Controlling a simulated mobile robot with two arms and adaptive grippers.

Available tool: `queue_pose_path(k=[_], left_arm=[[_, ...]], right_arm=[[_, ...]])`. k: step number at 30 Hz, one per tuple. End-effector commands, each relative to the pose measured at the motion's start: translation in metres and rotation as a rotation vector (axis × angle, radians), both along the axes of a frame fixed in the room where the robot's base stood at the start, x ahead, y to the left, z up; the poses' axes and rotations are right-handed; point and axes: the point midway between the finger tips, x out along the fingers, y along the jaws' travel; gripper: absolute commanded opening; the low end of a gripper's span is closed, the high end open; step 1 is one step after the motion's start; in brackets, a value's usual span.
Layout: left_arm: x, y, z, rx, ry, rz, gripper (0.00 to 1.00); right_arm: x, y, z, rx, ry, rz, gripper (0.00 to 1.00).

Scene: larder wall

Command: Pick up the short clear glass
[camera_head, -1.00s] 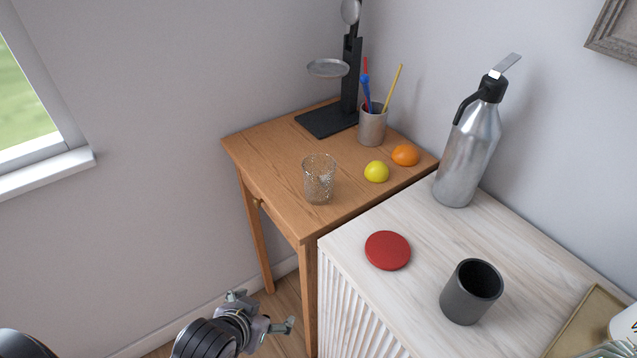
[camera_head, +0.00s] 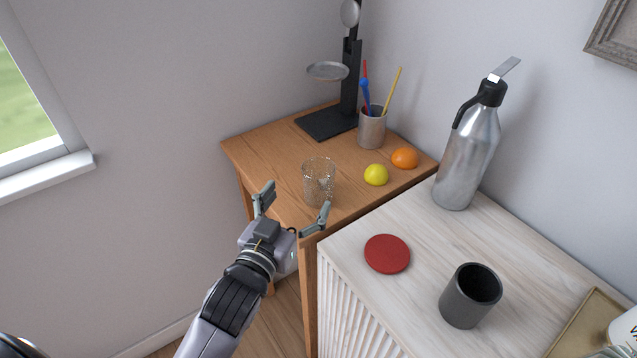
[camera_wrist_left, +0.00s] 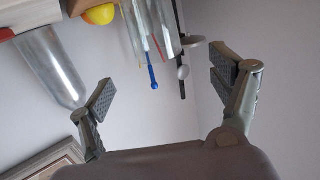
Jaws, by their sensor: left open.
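The short clear glass (camera_head: 319,181) stands upright on the wooden side table (camera_head: 270,152), near its front edge. My left gripper (camera_head: 292,208) is open and empty, just in front of the glass in the head view, with its fingers spread towards it. In the left wrist view the picture is upside down; the glass (camera_wrist_left: 154,28) shows at the top, beyond and between the open fingertips of my left gripper (camera_wrist_left: 165,82). The glass and the fingers look apart. My right gripper is not in view.
A lemon (camera_head: 376,175), an orange (camera_head: 404,158), a pen cup (camera_head: 372,130) and a black stand (camera_head: 326,122) share the table. To the right, a white cabinet holds a steel flask (camera_head: 467,155), a red disc (camera_head: 387,254) and a dark cup (camera_head: 470,296).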

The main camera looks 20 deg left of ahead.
Motion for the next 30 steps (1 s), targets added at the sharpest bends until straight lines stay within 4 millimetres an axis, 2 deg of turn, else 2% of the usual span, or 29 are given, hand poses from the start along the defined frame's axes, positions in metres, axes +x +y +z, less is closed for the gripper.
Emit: queue_pose_path(k=[1,6,14,21,24,30], left_arm=[[0.012,-0.001,0.002,0.002,-0.002,0.0,0.84],[0.04,-0.003,-0.001,0.001,0.0,0.0,0.84],[0.059,-0.006,0.001,0.0,0.0,-0.001,0.84],[0.093,-0.012,0.002,0.0,0.002,0.0,0.84],[0.1,-0.012,0.001,0.001,0.002,0.0,0.84],[0.101,-0.013,0.0,0.0,0.002,-0.001,0.84]], right_arm=[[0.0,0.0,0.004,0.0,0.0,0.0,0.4],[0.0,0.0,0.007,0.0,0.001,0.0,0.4],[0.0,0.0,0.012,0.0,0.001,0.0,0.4],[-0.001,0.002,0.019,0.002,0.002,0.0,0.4],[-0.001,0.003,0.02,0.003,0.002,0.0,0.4],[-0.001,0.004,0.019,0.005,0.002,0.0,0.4]])
